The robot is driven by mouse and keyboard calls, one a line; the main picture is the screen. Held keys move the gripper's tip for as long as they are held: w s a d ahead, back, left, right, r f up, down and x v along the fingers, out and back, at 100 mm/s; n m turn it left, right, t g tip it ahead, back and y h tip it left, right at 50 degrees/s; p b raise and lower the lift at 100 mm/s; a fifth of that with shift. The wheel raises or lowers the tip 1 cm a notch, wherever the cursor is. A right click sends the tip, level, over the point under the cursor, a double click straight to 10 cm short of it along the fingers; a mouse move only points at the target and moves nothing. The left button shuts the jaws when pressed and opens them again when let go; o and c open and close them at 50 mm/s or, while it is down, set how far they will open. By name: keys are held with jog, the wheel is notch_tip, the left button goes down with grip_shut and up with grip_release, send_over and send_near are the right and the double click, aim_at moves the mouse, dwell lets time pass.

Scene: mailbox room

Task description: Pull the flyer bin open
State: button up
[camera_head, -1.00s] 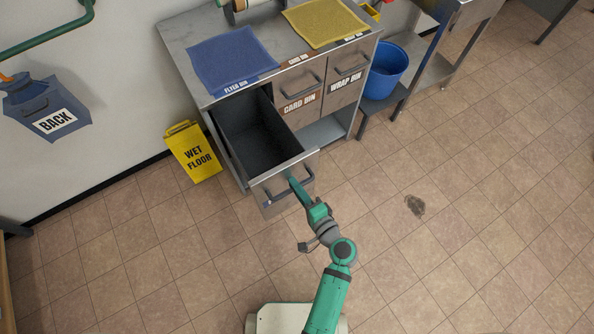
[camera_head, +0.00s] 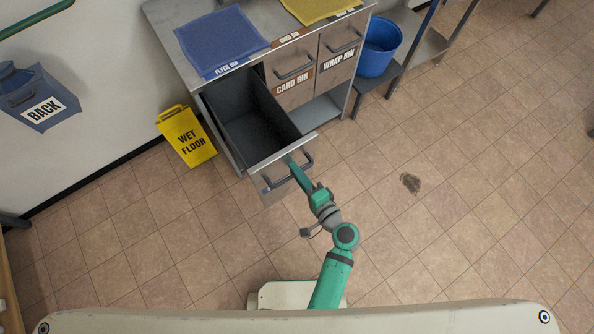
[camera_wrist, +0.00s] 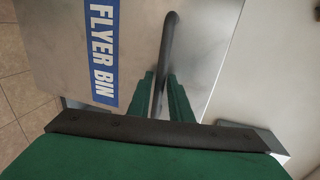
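The flyer bin (camera_head: 262,178) is a grey metal drawer at the left of the cabinet. It stands far out of the cabinet, and its dark, empty-looking inside shows. Its blue FLYER BIN label (camera_wrist: 103,45) is on the drawer front in the wrist view. The dark bar handle (camera_wrist: 169,32) runs between the green fingers of my gripper (camera_wrist: 163,95), which look closed around it. In the head view my gripper (camera_head: 293,163) is at the handle on the drawer front; the exact finger contact is too small to tell there.
The card bin (camera_head: 291,75) and wrap bin (camera_head: 340,52) are shut. A yellow wet floor sign (camera_head: 186,137) stands close left of the drawer. A blue bucket (camera_head: 376,50) is right of the cabinet. The tiled floor (camera_head: 470,200) in front and right is clear, with a dark stain (camera_head: 410,183).

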jog(key=v, duration=1.1)
jog(key=shift+w, duration=0.1)
jog(key=s+f+n+g+h, duration=0.2)
jog(key=s+f+n+h, duration=0.1)
jog(key=s+f+h, duration=0.5)
jog(key=s+a+r+n+t, duration=0.2)
jog(key=a+r+n, duration=0.1)
jog(key=r, duration=0.6)
jog(key=s+a+r+n+t, duration=0.2)
jog(key=r+n, duration=0.3)
jog(key=r, duration=0.5)
jog(key=shift+s+a+n, duration=0.3)
jog(key=shift+s+a, duration=0.35)
jog(key=shift+s, duration=0.15)
